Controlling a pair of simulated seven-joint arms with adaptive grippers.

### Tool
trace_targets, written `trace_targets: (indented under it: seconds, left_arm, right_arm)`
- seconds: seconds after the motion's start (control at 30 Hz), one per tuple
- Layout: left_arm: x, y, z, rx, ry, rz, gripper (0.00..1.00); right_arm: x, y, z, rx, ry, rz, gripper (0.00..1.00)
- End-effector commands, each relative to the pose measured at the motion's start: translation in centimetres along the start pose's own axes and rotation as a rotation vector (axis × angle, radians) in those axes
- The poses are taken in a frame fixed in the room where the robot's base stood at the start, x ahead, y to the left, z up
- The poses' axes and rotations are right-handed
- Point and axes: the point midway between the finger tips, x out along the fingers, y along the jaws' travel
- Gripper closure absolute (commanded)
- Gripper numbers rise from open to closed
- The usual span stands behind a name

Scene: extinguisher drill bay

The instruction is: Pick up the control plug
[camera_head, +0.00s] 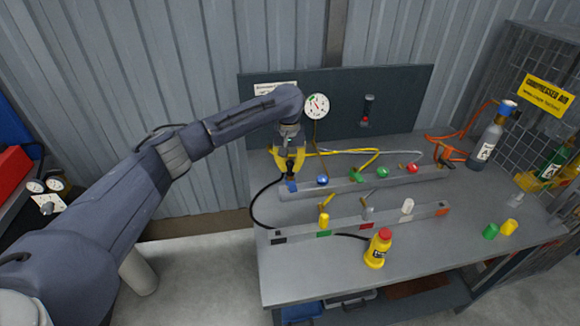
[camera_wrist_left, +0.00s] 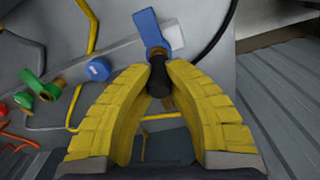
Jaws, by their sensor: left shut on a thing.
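My left gripper (camera_head: 289,168) is over the left end of the rear grey manifold bar. In the left wrist view, its yellow fingers (camera_wrist_left: 160,78) are shut on a short black cylindrical piece, which looks like the control plug (camera_wrist_left: 158,84). The plug's tip lies very close to a blue lever (camera_wrist_left: 148,28) on the bar; I cannot tell whether they touch. In the head view the fingers mostly hide the plug. My right gripper is not in view.
The rear bar (camera_head: 345,185) carries blue, green and red knobs. A gauge (camera_head: 316,106) is at the back panel. A black cable loops left of the bars.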

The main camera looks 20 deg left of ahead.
Motion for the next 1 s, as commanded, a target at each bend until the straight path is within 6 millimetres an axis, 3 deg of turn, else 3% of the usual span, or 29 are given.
trace_targets:
  seconds: [0.27, 0.7, 1.0]
  left_arm:
    - [-3.0, 0.1, -0.2, 0.000, 0.008, 0.002, 1.00]
    - [-13.1, 0.3, -0.2, 0.000, 0.007, 0.001, 1.00]
    - [-17.8, 0.4, -0.1, 0.000, 0.005, 0.000, 1.00]
  right_arm:
    - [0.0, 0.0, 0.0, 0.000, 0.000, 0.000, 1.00]
    - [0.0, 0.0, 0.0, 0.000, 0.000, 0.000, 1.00]
    - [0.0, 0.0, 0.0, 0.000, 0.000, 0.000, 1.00]
